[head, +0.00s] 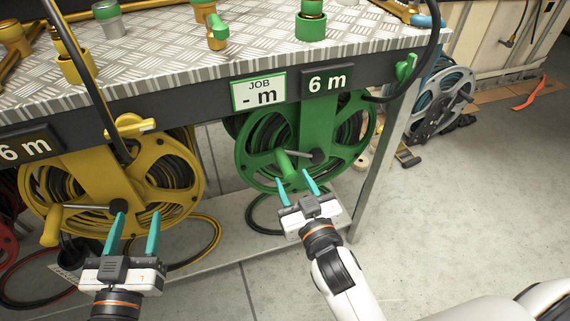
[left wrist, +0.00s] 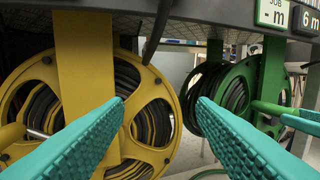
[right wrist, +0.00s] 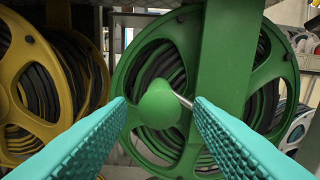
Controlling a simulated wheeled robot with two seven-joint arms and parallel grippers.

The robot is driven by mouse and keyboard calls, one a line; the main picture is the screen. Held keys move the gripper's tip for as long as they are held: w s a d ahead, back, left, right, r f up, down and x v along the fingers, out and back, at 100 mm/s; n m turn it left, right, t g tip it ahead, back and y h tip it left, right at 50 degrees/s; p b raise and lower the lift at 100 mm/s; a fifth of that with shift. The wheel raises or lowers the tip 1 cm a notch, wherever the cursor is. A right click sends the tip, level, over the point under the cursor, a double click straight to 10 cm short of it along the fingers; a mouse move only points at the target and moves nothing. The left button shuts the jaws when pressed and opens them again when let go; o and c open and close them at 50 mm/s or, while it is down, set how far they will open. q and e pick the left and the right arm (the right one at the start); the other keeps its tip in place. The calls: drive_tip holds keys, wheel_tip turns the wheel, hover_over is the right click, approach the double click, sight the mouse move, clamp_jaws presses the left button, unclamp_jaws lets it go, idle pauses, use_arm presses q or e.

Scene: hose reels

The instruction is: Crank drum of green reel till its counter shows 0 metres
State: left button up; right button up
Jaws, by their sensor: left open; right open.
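The green reel (head: 252,152) hangs under the bench with dark hose on its drum; it also shows in the right wrist view (right wrist: 208,90). Its counter (head: 327,82) reads 6 m. A job card (head: 258,92) beside the counter reads "- m". The green crank handle (head: 287,165) sticks out toward me at the reel's front; in the right wrist view the handle (right wrist: 160,104) lies between the fingers, apart from them. My right gripper (head: 298,182) is open just in front of the handle. My left gripper (head: 133,232) is open and empty in front of the yellow reel (head: 190,196).
A yellow reel with its own crank hangs at left; its counter (head: 25,150) reads 6 m. A grey-blue reel (head: 440,100) stands at right, beyond the bench leg (head: 375,180). Valve fittings stand on the metal benchtop (head: 160,50). The floor at right is largely clear.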

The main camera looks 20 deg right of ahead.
sight(285, 165)
drive_tip(key=w, duration=0.4)
drive_tip(key=shift+w+a, duration=0.1)
drive_tip(key=shift+w, duration=0.15)
use_arm(q)
drive_tip(key=shift+s+d+r+t+h+b, duration=0.1)
drive_tip(key=shift+s+r+t+h+b, duration=0.1)
drive_tip(key=shift+r+t, duration=0.55)
drive_tip(key=shift+s+d+r+t+h+b, duration=0.15)
drive_tip(key=shift+r+t, duration=0.4)
drive_tip(key=shift+r, duration=0.3)
use_arm(e)
drive_tip(key=shift+w, duration=0.8)
use_arm(q)
drive_tip(key=shift+w, duration=0.1)
use_arm(e)
clamp_jaws()
